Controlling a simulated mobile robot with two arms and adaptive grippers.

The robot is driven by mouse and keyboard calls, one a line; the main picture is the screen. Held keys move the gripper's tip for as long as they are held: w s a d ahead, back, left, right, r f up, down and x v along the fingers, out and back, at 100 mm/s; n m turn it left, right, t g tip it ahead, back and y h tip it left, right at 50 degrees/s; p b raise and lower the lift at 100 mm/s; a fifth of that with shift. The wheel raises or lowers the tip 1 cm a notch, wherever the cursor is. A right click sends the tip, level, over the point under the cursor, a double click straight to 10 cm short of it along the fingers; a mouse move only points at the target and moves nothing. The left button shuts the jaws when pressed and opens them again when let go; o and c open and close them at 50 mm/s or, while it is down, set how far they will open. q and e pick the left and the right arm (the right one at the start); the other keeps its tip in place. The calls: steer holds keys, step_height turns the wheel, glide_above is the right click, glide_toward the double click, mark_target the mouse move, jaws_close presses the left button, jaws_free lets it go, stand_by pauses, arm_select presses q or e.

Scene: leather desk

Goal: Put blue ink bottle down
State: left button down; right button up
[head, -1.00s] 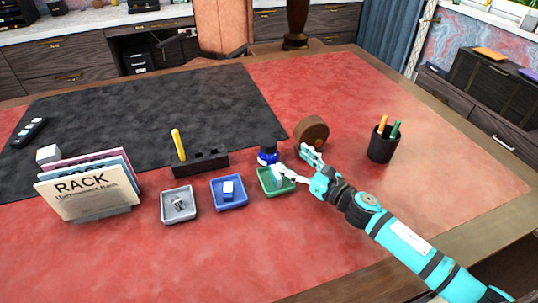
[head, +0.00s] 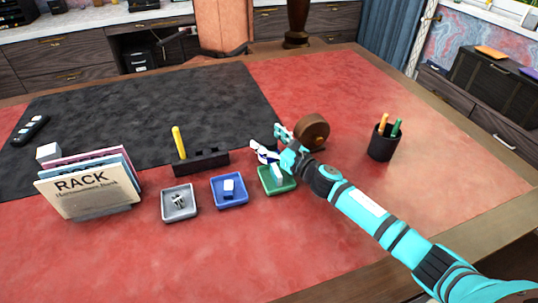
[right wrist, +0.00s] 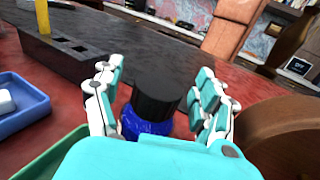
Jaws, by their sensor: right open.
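The blue ink bottle (right wrist: 145,124), with its black cap, stands upright between the fingers of my right gripper in the right wrist view. My right gripper (head: 265,140) is open, with one finger on each side of the bottle. A gap shows between the cap and the fingers; contact lower down cannot be told. In the head view the gripper covers most of the bottle. My left gripper is not in view.
A green tray (head: 263,184) lies just in front of the gripper, with blue (head: 230,204) and grey (head: 180,217) trays to its left. A brown round object (head: 314,130) stands close on the right, with a black pen cup (head: 381,146) beyond. A black holder (head: 203,164) stands left.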

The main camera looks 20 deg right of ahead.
jaws_close()
stand_by(0.4)
steer(key=shift+r, duration=0.1)
